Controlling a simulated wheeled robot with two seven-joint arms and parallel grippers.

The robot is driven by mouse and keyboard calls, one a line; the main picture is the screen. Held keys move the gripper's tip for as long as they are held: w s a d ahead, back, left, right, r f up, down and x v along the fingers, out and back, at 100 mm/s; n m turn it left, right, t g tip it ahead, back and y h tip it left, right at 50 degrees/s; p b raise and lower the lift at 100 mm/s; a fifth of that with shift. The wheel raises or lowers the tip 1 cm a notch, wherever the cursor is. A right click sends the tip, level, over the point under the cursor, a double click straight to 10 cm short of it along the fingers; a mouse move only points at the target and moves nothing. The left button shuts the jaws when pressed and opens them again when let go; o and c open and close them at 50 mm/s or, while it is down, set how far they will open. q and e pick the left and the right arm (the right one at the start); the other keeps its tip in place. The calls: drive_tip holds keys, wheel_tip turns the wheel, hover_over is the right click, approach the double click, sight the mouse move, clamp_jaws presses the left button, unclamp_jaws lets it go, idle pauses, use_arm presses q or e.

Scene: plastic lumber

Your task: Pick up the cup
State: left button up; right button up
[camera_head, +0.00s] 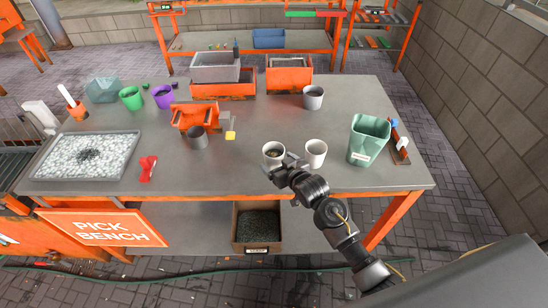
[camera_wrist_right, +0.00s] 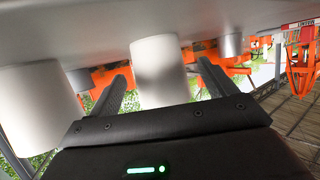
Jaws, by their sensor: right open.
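Two white cups stand upright near the front edge of the table: the left white cup (camera_head: 273,150), with something dark inside, and the right white cup (camera_head: 316,153). My right gripper (camera_head: 282,164) is at the near side of the left white cup. The right wrist view seems upside down; there a white cup (camera_wrist_right: 160,70) shows between the two open fingers (camera_wrist_right: 165,85), and another white cup (camera_wrist_right: 38,108) is outside them at the left. I cannot tell whether the fingers touch the cup. My left gripper is not in view.
A dark grey cup (camera_head: 196,138) and a yellow block (camera_head: 230,135) stand left. A grey cup (camera_head: 313,97) is farther back. A green bin (camera_head: 368,140) stands right, a tray of white pellets (camera_head: 85,156) far left. The table (camera_head: 225,172) is clear around its front middle.

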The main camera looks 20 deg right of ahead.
sight(270, 153)
drive_tip(key=shift+p+x, duration=0.35)
drive_tip(key=shift+x, duration=1.6)
drive_tip(key=shift+c, duration=0.3)
drive_tip(key=shift+d, duration=0.1)
drive_tip(key=c, duration=1.1)
drive_tip(key=shift+o, duration=0.2)
drive_tip(key=shift+r, duration=0.1)
drive_tip(key=shift+r+p, duration=0.45)
drive_tip(key=shift+p, duration=0.05)
drive_tip(key=r+p, duration=0.2)
drive_tip(key=p, duration=0.1)
drive_tip(key=r+p, duration=0.1)
drive_tip(key=shift+s+a+r, duration=0.15)
drive_tip(key=shift+a+r, duration=0.1)
drive_tip(key=shift+r, duration=0.15)
drive_tip(key=s+a+r+p, duration=0.5)
drive_tip(key=s+a+r, duration=0.3)
drive_tip(key=s+a, duration=0.1)
drive_tip(key=shift+s+a, duration=0.15)
drive_tip(key=shift+s, duration=0.15)
